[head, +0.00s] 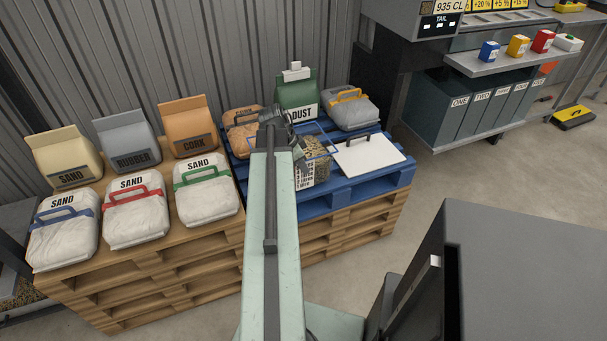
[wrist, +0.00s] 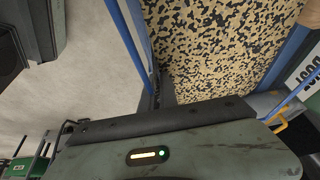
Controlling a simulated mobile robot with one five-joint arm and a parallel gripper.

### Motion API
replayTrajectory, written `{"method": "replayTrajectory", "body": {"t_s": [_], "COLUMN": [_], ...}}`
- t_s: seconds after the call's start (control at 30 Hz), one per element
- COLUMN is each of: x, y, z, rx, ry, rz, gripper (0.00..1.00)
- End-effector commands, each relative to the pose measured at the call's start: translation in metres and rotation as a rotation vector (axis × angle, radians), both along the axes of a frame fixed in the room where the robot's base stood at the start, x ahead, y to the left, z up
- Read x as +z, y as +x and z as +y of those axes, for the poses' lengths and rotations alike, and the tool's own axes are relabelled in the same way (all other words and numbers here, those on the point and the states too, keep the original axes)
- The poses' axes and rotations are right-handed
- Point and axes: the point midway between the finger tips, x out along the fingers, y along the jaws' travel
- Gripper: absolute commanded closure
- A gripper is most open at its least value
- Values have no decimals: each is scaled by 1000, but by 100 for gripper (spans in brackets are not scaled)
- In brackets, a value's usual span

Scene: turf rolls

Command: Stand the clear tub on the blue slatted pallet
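The clear tub (head: 316,168) holds speckled granules and has a blue rim and a printed scale on its front. It is over the blue slatted pallet (head: 350,190), upright or nearly so; I cannot tell whether its base touches the slats. My gripper (head: 296,143) is at the tub's left side, close to its rim. In the wrist view the speckled contents of the tub (wrist: 220,45) fill the upper middle, just beyond my gripper (wrist: 157,98). The fingertips are mostly hidden, so their grip on the tub does not show clearly.
On the blue pallet, a green dust bag (head: 296,92) and a grey bag (head: 350,108) stand behind the tub, and a white board with a dark handle (head: 369,154) lies to its right. Several sand, rubber and cork bags (head: 133,208) fill the wooden pallets at left.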

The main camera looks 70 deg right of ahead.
Motion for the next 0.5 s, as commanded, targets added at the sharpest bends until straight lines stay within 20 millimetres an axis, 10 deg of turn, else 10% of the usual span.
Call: {"method": "replayTrajectory", "body": {"t_s": [0.4, 0.5], "x": [-13, -11], "y": [0, -1], "z": [0, 0], "rx": [-1, -1], "ry": [-1, 0], "rz": [1, 0], "gripper": [100, 75]}}
